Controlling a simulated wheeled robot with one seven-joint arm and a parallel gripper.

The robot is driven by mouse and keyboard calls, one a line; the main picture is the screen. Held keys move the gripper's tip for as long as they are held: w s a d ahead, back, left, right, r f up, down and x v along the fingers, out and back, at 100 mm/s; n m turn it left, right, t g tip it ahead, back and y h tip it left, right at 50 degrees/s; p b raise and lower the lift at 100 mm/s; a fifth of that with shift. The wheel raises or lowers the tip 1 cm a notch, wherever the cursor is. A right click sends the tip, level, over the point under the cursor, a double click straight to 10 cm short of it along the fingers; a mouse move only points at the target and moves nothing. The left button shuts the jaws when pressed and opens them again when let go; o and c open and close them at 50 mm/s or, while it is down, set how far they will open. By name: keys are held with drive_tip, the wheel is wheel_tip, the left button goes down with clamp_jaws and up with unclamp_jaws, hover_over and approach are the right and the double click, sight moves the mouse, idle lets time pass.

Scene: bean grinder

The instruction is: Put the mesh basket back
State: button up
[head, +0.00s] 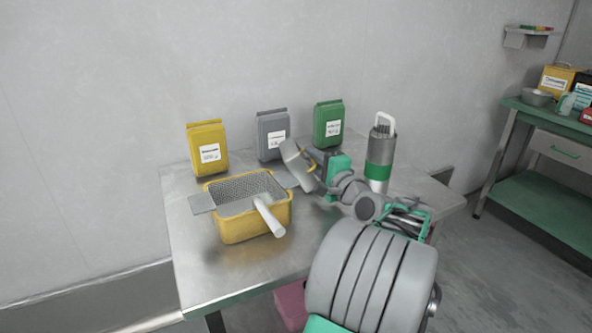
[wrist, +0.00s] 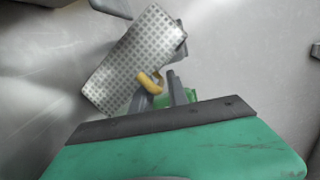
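A yellow tub (head: 243,230) stands on the table's front left. A grey mesh basket (head: 238,187) sits inside it, with a thick white handle (head: 268,213) slanting out over the front rim. Flat grey plates jut from its left and right sides. My gripper (head: 315,166) is to the right of and behind the tub. In the wrist view my gripper (wrist: 163,92) is shut around the yellow handle (wrist: 149,84) of a perforated grey metal piece (wrist: 133,60). In the head view this held piece (head: 294,160) looks like a tilted grey slab, raised near the basket's right plate.
Yellow (head: 208,146), grey (head: 272,135) and green (head: 328,123) labelled bags stand along the table's back. A grey and green cylinder (head: 381,156) stands at the right behind my arm. The metal table (head: 220,281) is bare at front left. A green side bench (head: 553,190) stands far right.

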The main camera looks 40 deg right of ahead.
drive_tip(key=shift+c, duration=0.6)
clamp_jaws()
drive_tip(key=shift+w, duration=0.1)
idle(0.7)
